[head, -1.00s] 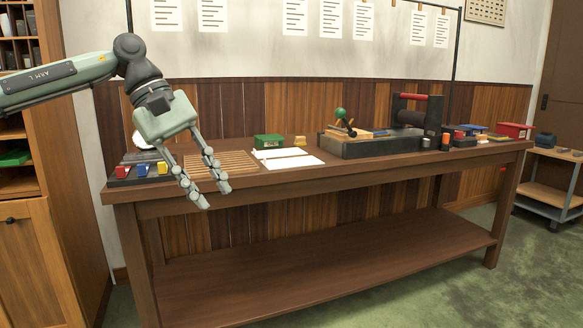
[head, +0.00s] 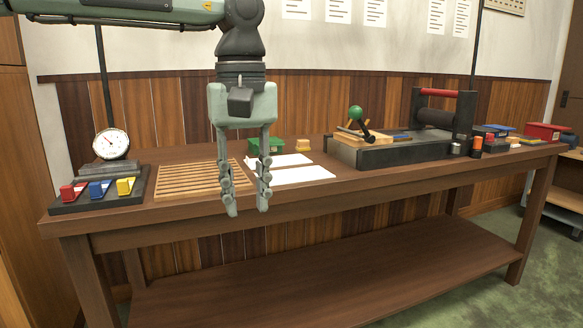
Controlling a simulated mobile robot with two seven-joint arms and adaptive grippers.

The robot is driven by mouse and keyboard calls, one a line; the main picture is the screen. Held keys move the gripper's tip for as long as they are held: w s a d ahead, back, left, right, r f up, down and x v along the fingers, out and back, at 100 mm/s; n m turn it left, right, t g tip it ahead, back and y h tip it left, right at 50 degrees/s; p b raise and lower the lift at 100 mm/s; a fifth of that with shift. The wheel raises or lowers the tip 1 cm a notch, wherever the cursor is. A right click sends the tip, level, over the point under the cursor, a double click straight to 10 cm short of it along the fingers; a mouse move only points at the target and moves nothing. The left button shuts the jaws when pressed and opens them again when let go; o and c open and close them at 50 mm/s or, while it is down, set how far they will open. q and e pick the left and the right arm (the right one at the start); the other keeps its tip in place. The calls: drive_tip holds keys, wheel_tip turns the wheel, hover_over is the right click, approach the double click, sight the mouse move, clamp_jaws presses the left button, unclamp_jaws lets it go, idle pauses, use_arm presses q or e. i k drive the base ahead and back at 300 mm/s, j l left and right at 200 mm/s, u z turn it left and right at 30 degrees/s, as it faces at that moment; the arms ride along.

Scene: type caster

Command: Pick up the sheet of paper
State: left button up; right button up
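White paper lies flat on the wooden table, right of the slatted wooden rack. It shows as two white areas, a front one (head: 303,175) and a smaller one behind it (head: 284,160); I cannot tell whether they are separate sheets. My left gripper (head: 248,208) points down with its two fingers apart and nothing between them. In the picture it overlaps the table's front edge, left of the front paper, and its right finger covers a little of the paper's left end. My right gripper is not in view.
The slatted rack (head: 190,178) lies left of the paper. A green box (head: 266,146) and a small yellow block (head: 302,146) stand behind it. A dark press (head: 405,150) stands to the right. A dial scale (head: 111,146) and a colored-block tray (head: 100,192) are at left.

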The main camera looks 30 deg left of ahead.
sight(298, 175)
drive_tip(key=i+j, duration=1)
drive_tip(key=i, duration=0.05)
